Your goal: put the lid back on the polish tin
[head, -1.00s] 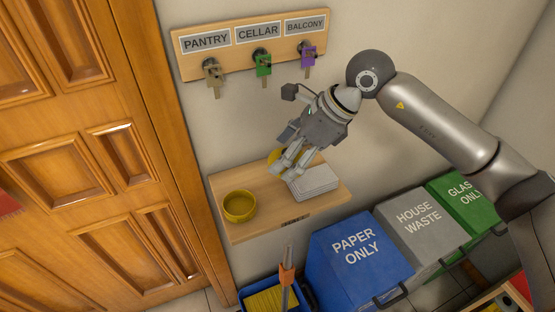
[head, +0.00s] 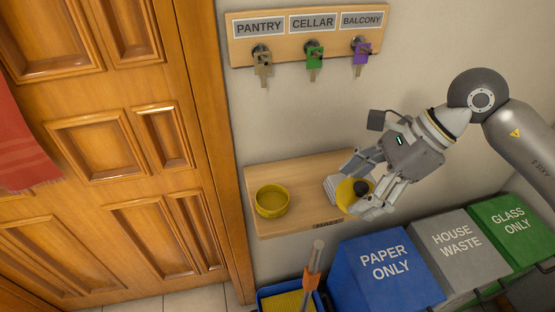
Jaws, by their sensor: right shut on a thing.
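The open yellow polish tin (head: 272,202) stands upright on the left part of the small wooden shelf (head: 305,172). My right gripper (head: 360,188) is shut on the round yellow lid (head: 347,196), which has a dark knob in its middle. The lid is in front of the shelf's right end, to the right of the tin and apart from it. The fingers cover part of the lid. My left gripper is not in view.
A pale stack (head: 331,188) on the shelf is partly hidden by the lid and gripper. A key board (head: 300,56) hangs above. Blue (head: 380,262), grey and green bins stand below. A wooden door (head: 110,130) is at the left. The shelf's middle is clear.

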